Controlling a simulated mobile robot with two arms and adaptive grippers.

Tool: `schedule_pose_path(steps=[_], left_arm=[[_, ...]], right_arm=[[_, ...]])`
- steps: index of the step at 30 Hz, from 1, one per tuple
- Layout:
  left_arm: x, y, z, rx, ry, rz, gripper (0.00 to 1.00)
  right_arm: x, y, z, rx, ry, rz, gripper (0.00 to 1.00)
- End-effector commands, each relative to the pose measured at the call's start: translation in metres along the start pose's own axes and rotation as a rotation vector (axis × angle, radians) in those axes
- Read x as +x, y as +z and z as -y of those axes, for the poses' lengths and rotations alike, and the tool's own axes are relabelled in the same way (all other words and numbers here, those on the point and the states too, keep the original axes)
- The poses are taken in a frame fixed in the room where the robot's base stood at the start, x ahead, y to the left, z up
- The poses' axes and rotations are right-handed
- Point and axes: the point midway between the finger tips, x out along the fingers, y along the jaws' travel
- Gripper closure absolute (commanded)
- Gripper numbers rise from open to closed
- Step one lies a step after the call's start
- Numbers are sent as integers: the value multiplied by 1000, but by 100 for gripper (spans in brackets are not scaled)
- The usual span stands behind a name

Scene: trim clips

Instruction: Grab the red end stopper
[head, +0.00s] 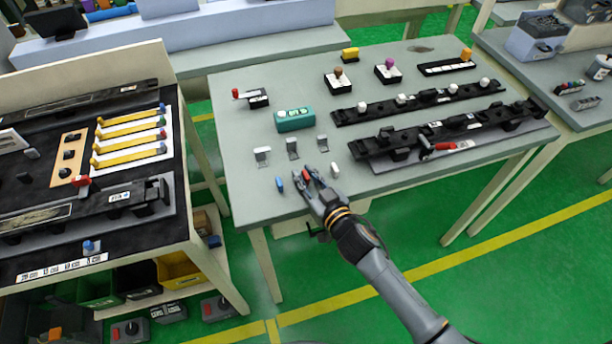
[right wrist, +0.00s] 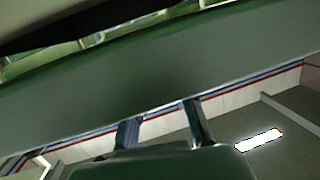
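The red end stopper (head: 306,174) is a small red piece near the front edge of the middle table. A blue stopper (head: 279,184) lies to its left and a white one (head: 334,169) to its right. My right gripper (head: 307,178) reaches in from the front, its fingers apart around the red stopper in the head view; I cannot tell whether they touch it. In the right wrist view the two fingers (right wrist: 161,122) stand apart, and no stopper can be made out between them. My left gripper is not in view.
Three small grey clips (head: 292,148) stand just behind the stoppers. A long black rail fixture (head: 465,132) with a red-handled lever (head: 440,146) lies to the right. A teal block (head: 295,119) stands farther back. A second bench (head: 172,207) is at left.

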Motion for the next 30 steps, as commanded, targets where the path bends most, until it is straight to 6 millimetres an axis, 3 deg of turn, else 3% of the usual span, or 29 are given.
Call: schedule_pose_path(steps=[1,2,14,19,22,30], left_arm=[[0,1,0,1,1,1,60],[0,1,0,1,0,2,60],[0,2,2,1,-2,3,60],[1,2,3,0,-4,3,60],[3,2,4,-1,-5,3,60],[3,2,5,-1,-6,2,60]], right_arm=[[0,0,0,0,0,0,94],[0,0,0,0,0,0,100],[0,-1,0,0,0,0,100],[-2,-12,-1,-3,0,-3,100],[-4,-30,-1,-3,-1,-7,100],[-57,-76,3,-1,-2,-3,100]])
